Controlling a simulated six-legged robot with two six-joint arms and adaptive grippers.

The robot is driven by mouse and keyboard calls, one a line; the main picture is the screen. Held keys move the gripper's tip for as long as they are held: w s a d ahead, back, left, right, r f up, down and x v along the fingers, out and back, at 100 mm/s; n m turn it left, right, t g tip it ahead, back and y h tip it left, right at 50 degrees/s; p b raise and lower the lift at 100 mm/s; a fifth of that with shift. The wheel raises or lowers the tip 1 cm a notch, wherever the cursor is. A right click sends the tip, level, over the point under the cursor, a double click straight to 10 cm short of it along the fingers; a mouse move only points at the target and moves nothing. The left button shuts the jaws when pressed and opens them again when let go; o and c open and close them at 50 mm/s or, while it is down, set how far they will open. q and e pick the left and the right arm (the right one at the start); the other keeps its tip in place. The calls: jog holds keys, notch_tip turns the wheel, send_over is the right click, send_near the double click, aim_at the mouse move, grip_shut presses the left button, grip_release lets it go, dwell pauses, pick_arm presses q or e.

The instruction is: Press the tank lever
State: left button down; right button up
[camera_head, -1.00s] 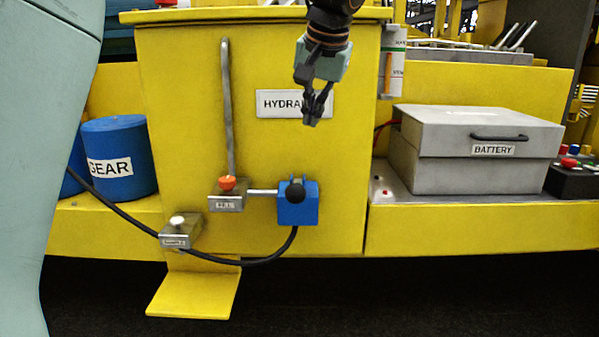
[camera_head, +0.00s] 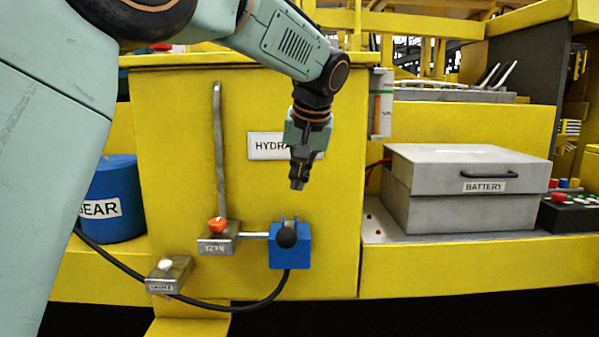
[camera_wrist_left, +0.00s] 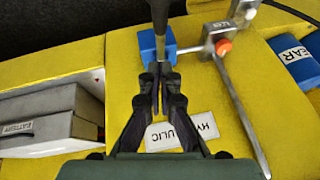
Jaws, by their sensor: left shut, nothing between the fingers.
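My left gripper (camera_head: 298,185) is shut, empty, pointing down just above the block. The left wrist view shows its fingers (camera_wrist_left: 172,75) together. I cannot tell if they touch the rod.
A grey pipe (camera_head: 219,150) rises above the orange knob. A second metal box (camera_head: 168,275) with a pale knob sits lower left, near a black hose (camera_head: 240,308). A blue GEAR can (camera_head: 115,190) is left, a grey BATTERY box (camera_head: 460,190) right. Open space lies before the tank.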

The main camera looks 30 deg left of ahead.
aim_at(288, 230)
pick_arm(q)
jog(key=f, duration=0.2)
jog(key=a+f, duration=0.1)
jog(key=f, duration=0.2)
jog(key=a+f, duration=0.1)
jog(key=f, duration=0.1)
jog(key=shift+w+f, duration=0.1)
jog(key=shift+f, duration=0.15)
jog(key=shift+s+d+f, duration=0.1)
jog(key=shift+s+f, duration=0.15)
jog(key=shift+f, duration=0.2)
